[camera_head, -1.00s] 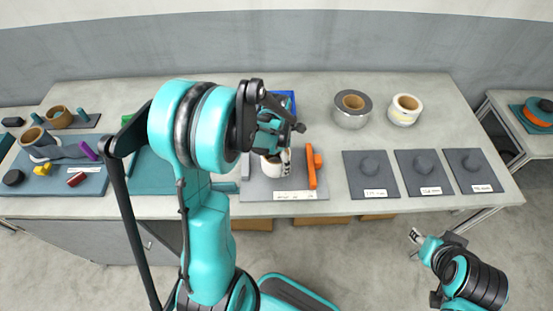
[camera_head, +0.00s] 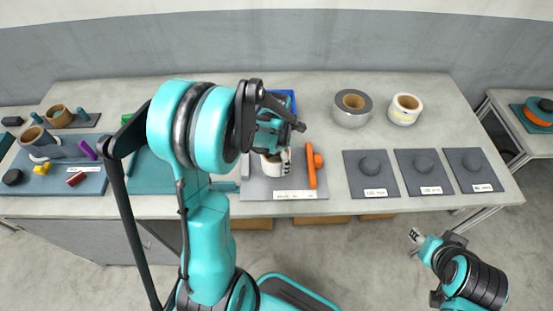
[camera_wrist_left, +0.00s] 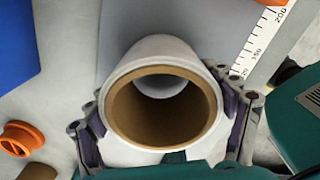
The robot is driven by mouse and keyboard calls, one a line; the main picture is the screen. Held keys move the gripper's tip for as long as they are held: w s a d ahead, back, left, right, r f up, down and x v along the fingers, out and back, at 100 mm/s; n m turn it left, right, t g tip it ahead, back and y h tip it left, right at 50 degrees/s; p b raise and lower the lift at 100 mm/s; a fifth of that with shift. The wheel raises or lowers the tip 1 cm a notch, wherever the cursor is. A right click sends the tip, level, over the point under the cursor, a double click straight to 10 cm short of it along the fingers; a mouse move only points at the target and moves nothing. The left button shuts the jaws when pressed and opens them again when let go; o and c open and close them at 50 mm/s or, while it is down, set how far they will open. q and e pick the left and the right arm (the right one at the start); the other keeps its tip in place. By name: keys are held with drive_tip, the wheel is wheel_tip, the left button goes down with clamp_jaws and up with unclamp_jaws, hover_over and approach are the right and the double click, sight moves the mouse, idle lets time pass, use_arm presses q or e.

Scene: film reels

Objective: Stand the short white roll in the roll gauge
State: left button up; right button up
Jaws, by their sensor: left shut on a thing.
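The white roll with a brown core (camera_wrist_left: 122,75) is between the fingers of my left gripper (camera_wrist_left: 165,128) in the left wrist view, its open end facing the camera. In the head view the roll (camera_head: 271,168) is at the grey roll gauge (camera_head: 290,194), beside the gauge's orange bar (camera_head: 311,165). My left gripper (camera_head: 279,150) is shut on it, partly hidden by its own arm. I cannot tell whether the roll touches the gauge. A printed scale (camera_wrist_left: 259,45) shows beyond the roll. My right gripper (camera_head: 416,236) is in front of the table, its finger state unclear.
A blue bin (camera_head: 291,97) is behind the gauge. A blue tray (camera_head: 55,187) with small parts lies at left.

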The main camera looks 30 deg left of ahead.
use_arm(q)
drive_tip(key=shift+f+b, duration=0.6)
idle(0.4)
drive_tip(key=o, duration=1.1)
wheel_tip(320, 180, up, 11)
drive_tip(key=p, duration=0.8)
